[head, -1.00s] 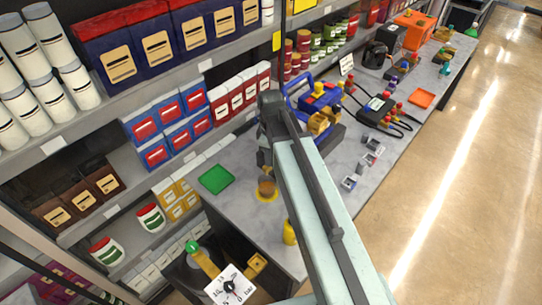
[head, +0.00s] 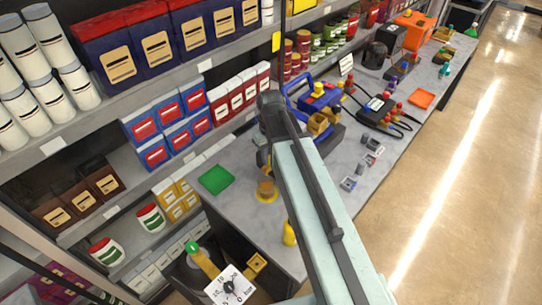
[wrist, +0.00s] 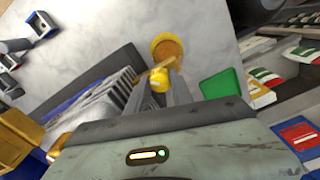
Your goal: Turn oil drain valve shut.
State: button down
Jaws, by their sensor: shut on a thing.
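In the head view my gripper (head: 263,157) is at the pump's near left end, and the valve's turn position is hidden there. A round yellow cup with brown contents (wrist: 167,48) sits on the bench just beyond the valve; it also shows in the head view (head: 267,191).
A green tray (head: 215,180) lies left of the cup. A yellow bottle (head: 289,233) stands near the bench's front. A gauge (head: 229,286) is at the lower left. Stocked shelves (head: 105,150) line the left; the floor at right is clear.

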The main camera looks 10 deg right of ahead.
jog(key=m, duration=0.4)
jog(key=shift+w+m, duration=0.1)
jog(key=shift+m, duration=0.2)
jog(key=m, duration=0.4)
jog(key=shift+m, duration=0.4)
jog(key=c, duration=1.1)
grip_release()
notch_tip(320, 180, up, 8)
jog(key=p, duration=0.8)
jog(key=shift+f, duration=0.15)
